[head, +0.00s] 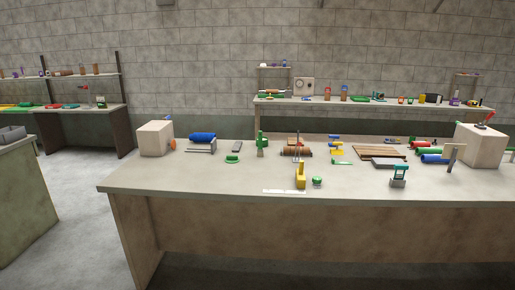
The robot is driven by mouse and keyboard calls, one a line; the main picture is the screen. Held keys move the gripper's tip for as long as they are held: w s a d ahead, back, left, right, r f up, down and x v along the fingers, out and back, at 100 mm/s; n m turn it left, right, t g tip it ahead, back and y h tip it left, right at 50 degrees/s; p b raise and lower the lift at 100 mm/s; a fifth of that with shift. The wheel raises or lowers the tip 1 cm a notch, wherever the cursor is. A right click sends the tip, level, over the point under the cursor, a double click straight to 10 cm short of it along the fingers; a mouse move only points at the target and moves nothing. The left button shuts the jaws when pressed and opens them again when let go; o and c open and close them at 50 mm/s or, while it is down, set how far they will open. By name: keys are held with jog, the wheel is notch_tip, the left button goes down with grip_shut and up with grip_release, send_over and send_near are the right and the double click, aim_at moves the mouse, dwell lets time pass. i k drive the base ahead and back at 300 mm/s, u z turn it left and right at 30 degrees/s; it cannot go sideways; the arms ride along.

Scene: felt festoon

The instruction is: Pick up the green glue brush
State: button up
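Several small green things lie on the large pale table (215,181) in the head view, and they are too small for me to tell surely which is the green glue brush. A slim green piece (342,162) lies flat near the table's middle and looks most like a brush. A low green item (232,159) lies to the left. A small round green item (317,181) sits near the front edge. An upright green item (261,144) stands further back. My gripper is not in view.
A yellow upright tool (300,177) stands near the front edge beside a white strip (284,191). A pale block (155,138) stands at the left end, another (480,146) at the right. The table's front left is clear. A back bench (300,101) holds more items.

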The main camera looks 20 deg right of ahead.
aim_at(260, 150)
jog(key=u, duration=0.15)
jog(key=i, duration=0.85)
jog(key=u, duration=0.3)
